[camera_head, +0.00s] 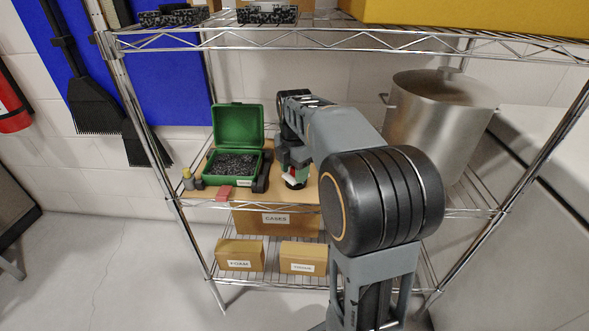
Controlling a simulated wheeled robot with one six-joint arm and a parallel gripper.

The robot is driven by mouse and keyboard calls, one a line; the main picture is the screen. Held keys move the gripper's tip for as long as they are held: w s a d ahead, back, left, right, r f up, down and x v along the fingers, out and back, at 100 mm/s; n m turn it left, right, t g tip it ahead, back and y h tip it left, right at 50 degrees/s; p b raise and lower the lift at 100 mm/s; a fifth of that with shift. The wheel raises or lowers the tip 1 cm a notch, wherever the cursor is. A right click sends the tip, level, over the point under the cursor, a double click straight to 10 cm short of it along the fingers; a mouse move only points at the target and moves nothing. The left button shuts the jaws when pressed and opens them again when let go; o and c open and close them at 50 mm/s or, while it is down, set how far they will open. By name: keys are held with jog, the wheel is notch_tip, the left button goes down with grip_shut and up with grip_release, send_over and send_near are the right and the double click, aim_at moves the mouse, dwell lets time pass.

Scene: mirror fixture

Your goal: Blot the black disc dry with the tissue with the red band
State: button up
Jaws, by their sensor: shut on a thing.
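My gripper (294,165) points down over the right part of the wooden board on the middle shelf. It is shut on a small white thing with a red patch, which looks like the tissue with the red band (291,178). My arm crosses in front of the area to its right. A dark patch shows just under the tissue, low at the board. I cannot tell whether that is the black disc, or whether the tissue touches it.
An open green case (238,131) with dark foam stands left of my gripper, with dark round items beside it. Small bottles (188,180) and a red block (224,193) lie near the front edge. A large steel pot (425,125) stands right. Cardboard boxes (240,254) sit below.

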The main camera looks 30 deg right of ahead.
jog(key=shift+f, duration=0.55)
dwell(1.5)
notch_tip(320, 180, up, 7)
jog(key=p, duration=0.7)
jog(key=shift+r, duration=0.15)
dwell(0.5)
